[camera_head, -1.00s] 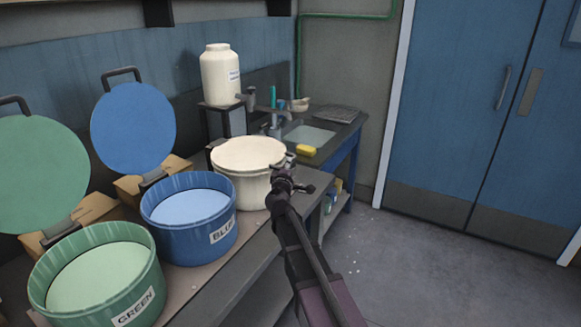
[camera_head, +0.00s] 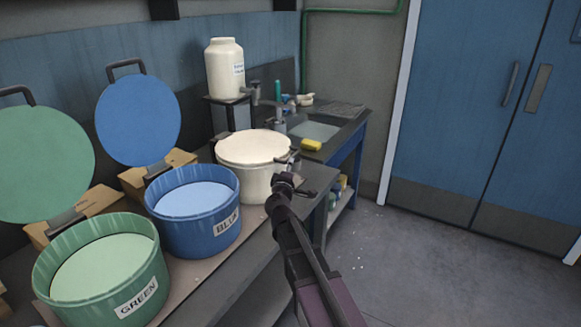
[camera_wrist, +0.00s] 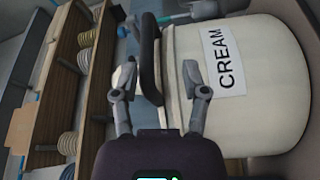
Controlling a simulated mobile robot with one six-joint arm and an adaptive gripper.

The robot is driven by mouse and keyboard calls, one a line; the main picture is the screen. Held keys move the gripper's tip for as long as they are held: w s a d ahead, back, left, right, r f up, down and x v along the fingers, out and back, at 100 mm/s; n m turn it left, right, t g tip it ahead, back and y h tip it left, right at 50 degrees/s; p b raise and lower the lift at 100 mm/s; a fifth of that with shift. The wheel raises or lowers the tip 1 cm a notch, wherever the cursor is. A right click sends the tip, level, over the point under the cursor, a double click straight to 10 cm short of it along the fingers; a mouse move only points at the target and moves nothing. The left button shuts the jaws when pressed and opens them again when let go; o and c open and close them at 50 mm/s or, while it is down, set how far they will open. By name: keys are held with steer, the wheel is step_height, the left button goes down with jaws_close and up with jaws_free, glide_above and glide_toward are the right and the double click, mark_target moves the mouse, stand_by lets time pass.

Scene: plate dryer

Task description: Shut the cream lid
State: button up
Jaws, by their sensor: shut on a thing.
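The cream lid (camera_head: 252,147) lies flat over the cream bin (camera_head: 258,185); I cannot tell whether a small gap is left at the rim. The bin also shows in the wrist view (camera_wrist: 268,105), turned on its side, with a CREAM label. My gripper (camera_head: 288,182) is at the bin's front right side, by the lid's edge. In the wrist view my gripper (camera_wrist: 157,78) has a finger on each side of the lid's dark handle (camera_wrist: 149,55) and is shut on it. The finger contact is partly hard to see.
The blue bin (camera_head: 196,241) and green bin (camera_head: 60,306) stand to the left, their lids (camera_head: 138,120) (camera_head: 40,165) raised. A white jar (camera_head: 224,70) stands behind on a stand. A sink (camera_head: 315,131) with a yellow sponge (camera_head: 311,145) is beyond.

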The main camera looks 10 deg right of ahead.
steer(key=s+a+f+b, duration=0.3)
steer(key=s+a, duration=0.2)
steer(key=s, duration=0.4)
steer(key=shift+s+a+f, duration=0.2)
steer(key=shift+s+f, duration=0.15)
stand_by(1.2)
stand_by(0.5)
steer(key=s+d+f+m+g, duration=0.6)
steer(key=s+f+g, duration=0.1)
steer(key=f, duration=0.1)
steer(key=s+d+f+m+g, duration=0.5)
steer(key=s+d+f+g, duration=0.15)
steer(key=f, duration=0.25)
steer(key=s+a+f+m+g+y, duration=0.1)
steer(key=s+a+f+g+y, duration=0.1)
steer(key=s+a+g+y, duration=0.35)
step_height(320, 180, up, 13)
steer(key=s+d+t+p, duration=0.1)
steer(key=p, duration=1.2)
steer(key=shift+s+y, duration=0.15)
steer(key=shift+y, duration=0.2)
